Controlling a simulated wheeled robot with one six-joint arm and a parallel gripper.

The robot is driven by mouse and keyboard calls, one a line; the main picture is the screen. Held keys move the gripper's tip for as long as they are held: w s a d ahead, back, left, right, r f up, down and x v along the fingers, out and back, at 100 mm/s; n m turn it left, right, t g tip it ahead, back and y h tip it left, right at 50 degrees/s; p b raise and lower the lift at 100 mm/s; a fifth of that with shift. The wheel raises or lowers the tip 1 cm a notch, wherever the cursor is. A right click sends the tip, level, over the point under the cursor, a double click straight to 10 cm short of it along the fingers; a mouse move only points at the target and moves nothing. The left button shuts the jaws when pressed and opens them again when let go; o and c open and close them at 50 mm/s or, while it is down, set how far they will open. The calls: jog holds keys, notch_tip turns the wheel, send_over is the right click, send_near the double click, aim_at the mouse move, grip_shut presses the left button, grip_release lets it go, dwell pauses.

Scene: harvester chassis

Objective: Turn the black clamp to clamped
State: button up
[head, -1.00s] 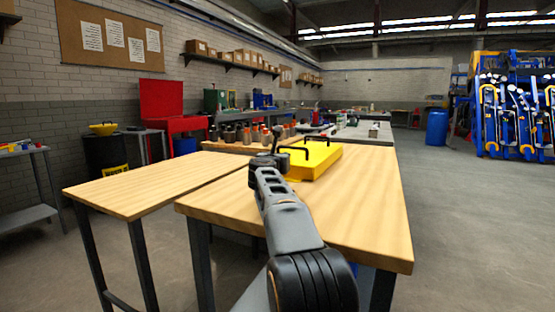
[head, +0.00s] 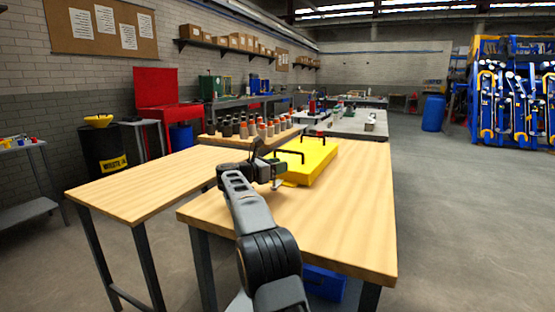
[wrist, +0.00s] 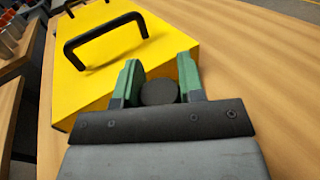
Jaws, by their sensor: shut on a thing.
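A yellow box (head: 312,163) with black handles (head: 289,155) lies on the wooden table (head: 330,225); it also fills the upper left of the wrist view (wrist: 175,45). My gripper (head: 277,170) is beside the near left side of the box. In the wrist view its green fingers (wrist: 158,80) stand on both sides of a dark round knob (wrist: 159,93), which looks like the top of the black clamp. The fingers are shut on it. The clamp's lower part is hidden by my gripper, so I cannot tell its turn position.
A second wooden table (head: 150,180) stands at the left. Several dark and orange bottle-like items (head: 250,128) stand on a surface behind. A blue bin (head: 325,283) is under the near table. The table's right part and the floor at right are clear.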

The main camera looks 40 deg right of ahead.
jog(key=shift+f+m+g, duration=0.1)
jog(key=shift+m+g, duration=0.2)
jog(key=shift+g, duration=0.1)
jog(key=o, duration=0.9)
jog(key=a, duration=0.4)
jog(key=a+p, duration=0.1)
jog(key=a, duration=0.4)
jog(key=w+a+p, duration=0.1)
jog(key=a, duration=0.3)
jog(key=shift+a, duration=0.4)
